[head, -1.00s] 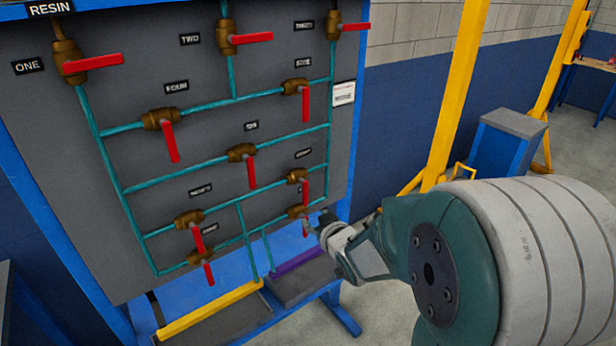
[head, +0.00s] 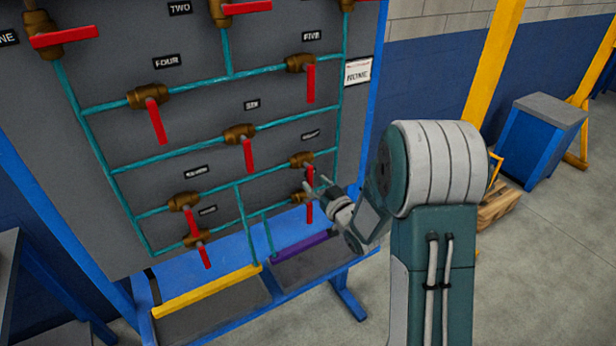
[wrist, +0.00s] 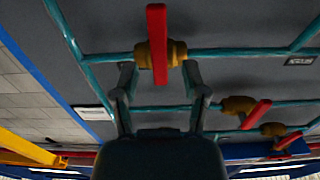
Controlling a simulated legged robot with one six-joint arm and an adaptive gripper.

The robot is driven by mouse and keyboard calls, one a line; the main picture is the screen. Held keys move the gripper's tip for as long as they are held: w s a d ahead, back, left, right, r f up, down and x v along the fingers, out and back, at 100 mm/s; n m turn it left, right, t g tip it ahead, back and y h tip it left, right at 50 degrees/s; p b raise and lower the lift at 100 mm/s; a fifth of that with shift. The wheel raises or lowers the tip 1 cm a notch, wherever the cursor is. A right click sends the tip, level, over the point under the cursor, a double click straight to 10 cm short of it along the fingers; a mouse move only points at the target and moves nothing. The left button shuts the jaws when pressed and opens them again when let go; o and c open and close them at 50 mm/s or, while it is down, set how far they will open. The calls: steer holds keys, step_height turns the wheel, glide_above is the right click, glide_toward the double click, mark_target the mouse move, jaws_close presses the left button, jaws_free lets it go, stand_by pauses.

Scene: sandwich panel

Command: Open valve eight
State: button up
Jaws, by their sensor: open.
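Valve eight (head: 301,160) is a brass valve with a red lever, at the right of the panel's lower part. Its label is too blurred to read, so I go by position. The lever hangs down, across its pipe. My gripper (head: 318,187) is open and empty, just right of this lever and close to it. In the wrist view, which looks upside down, the nearest brass valve (wrist: 174,54) appears just beyond and between my open fingertips (wrist: 159,78). Its red lever (wrist: 157,30) points up there. I cannot tell whether the fingers touch it.
Another valve (head: 298,197) with a hanging red lever sits just below, close to my gripper. Valve six (head: 239,134) is up and left, valve five (head: 299,63) above. A blue ledge (head: 215,260) with yellow and purple bars lies below. Open floor (head: 540,260) is at the right.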

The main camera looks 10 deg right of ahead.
mark_target(311, 178)
steer(key=x, duration=0.3)
steer(key=shift+w+a, duration=0.2)
steer(key=shift+a, duration=0.2)
steer(key=shift+d, duration=0.1)
steer(key=c, duration=0.6)
steer(key=shift+d, duration=0.35)
jaws_close()
